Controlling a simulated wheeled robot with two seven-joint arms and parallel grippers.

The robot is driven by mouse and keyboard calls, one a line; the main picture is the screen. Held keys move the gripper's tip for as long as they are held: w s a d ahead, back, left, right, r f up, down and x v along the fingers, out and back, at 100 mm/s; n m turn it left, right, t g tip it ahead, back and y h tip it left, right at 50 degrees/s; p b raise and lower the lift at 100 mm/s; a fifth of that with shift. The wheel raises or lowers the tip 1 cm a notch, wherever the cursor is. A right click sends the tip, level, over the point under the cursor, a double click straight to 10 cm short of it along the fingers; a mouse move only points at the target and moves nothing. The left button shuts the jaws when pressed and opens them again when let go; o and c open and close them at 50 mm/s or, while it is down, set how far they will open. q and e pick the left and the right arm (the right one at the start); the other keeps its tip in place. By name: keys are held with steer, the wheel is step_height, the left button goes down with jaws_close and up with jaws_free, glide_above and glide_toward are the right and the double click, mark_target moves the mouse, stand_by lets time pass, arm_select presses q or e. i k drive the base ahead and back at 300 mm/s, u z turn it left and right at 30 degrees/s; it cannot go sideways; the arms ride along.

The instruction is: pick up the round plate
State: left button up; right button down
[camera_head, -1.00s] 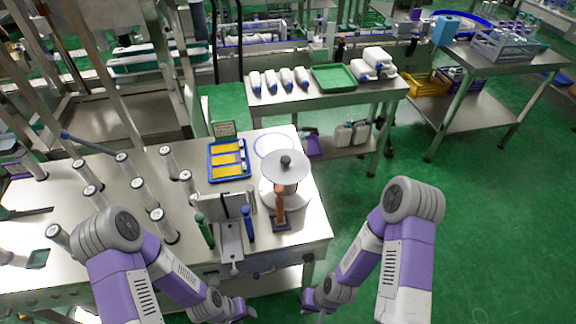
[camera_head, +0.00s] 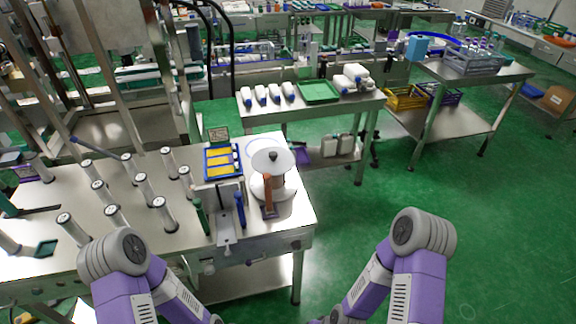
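A round pale plate (camera_head: 259,165) with a dark knob (camera_head: 273,157) at its centre lies on top of the round white stand (camera_head: 263,190). The stand is near the right end of the steel workbench (camera_head: 185,243). A thin white-blue ring outline (camera_head: 254,146) lies on the bench behind it and is partly hidden. Neither arm touches the plate.
A brown upright post (camera_head: 267,193) stands just in front of the stand. A blue tray with yellow pieces (camera_head: 224,162) and a blue-handled tool (camera_head: 240,211) are on its left. Several white cylinders fill the bench's left part. Green floor (camera_head: 400,190) is free on the right.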

mark_target(276, 161)
steer(key=z, duration=0.8)
steer(key=i, duration=0.45)
steer(key=z, duration=0.05)
